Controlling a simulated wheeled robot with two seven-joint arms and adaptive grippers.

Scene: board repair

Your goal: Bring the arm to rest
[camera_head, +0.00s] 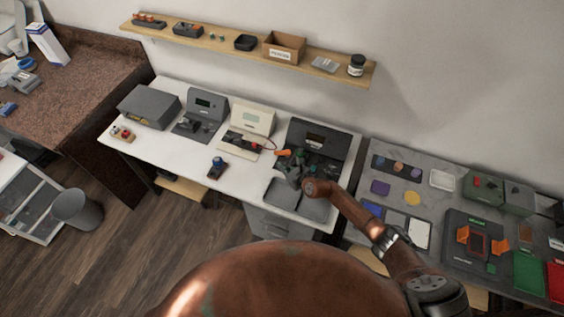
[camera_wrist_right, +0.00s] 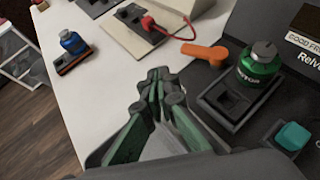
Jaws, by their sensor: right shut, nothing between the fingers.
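My right arm (camera_head: 350,208) reaches in from the lower right over the white table. In the right wrist view my right gripper (camera_wrist_right: 157,78) is shut and empty. It hovers over the front of a dark grey station, left of a green motor (camera_wrist_right: 260,62) seated in a dark holder. In the head view the right gripper (camera_head: 291,172) is small and partly merges with the station behind it. My left gripper is not in view.
A blue-topped part (camera_wrist_right: 72,42) stands on the white table (camera_head: 180,158). The grey table at right holds trays and coloured parts. A wall shelf (camera_head: 225,42) hangs behind. A bin (camera_head: 80,208) stands on the floor.

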